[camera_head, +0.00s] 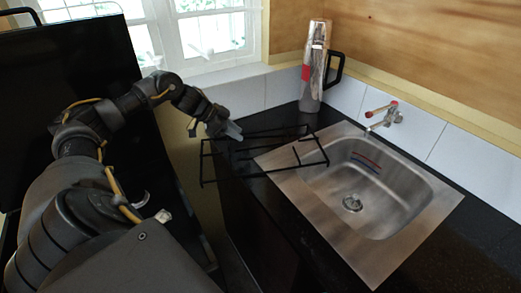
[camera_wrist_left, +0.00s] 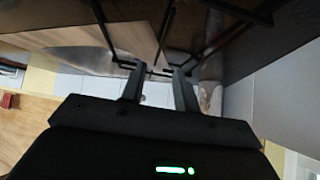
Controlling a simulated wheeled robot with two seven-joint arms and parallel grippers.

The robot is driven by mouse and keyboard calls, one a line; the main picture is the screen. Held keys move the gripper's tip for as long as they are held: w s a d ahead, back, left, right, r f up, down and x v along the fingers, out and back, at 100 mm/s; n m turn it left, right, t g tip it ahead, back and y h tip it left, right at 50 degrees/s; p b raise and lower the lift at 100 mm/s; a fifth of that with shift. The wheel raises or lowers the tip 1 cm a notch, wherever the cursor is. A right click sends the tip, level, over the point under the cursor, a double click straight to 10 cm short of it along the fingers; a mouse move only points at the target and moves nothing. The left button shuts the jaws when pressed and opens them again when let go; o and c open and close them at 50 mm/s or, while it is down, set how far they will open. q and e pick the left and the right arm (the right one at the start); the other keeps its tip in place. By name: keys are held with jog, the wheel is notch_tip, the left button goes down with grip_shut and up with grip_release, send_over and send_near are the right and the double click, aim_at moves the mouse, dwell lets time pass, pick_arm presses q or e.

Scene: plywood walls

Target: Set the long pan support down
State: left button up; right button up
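The long pan support (camera_head: 262,136) is a black wire frame. In the head view it spans the counter's left edge and the near-left rim of the sink. Its left end sticks out past the counter edge. It looks raised, but I cannot tell its exact height. My left gripper (camera_head: 235,131) is at its far long side. In the left wrist view the two fingers of this gripper (camera_wrist_left: 158,76) close on a thin black bar of the pan support (camera_wrist_left: 165,30). My right gripper is not in view.
The black counter (camera_head: 458,232) holds a steel sink (camera_head: 350,200) with a tap (camera_head: 385,115) behind it. A tall grey flask-like object (camera_head: 312,70) with a black handle stands in the back corner. A window (camera_head: 190,35) is at the back left.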

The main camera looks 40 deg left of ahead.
aim_at(259, 147)
pick_arm(q)
jog(key=p+x, duration=0.1)
jog(key=x, duration=0.4)
jog(key=shift+w+d+f, duration=0.15)
jog(key=shift+f, duration=0.05)
jog(key=shift+w+d+f+p, duration=0.2)
jog(key=shift+w+d+p, duration=0.05)
jog(key=shift+p, duration=0.3)
jog(key=p+x, duration=0.1)
jog(key=x, duration=0.2)
jog(key=shift+w+f, duration=0.2)
jog(key=shift+w, duration=0.15)
jog(key=shift+w+d+f, duration=0.15)
jog(key=shift+f, duration=0.15)
jog(key=shift+c, duration=0.3)
grip_shut()
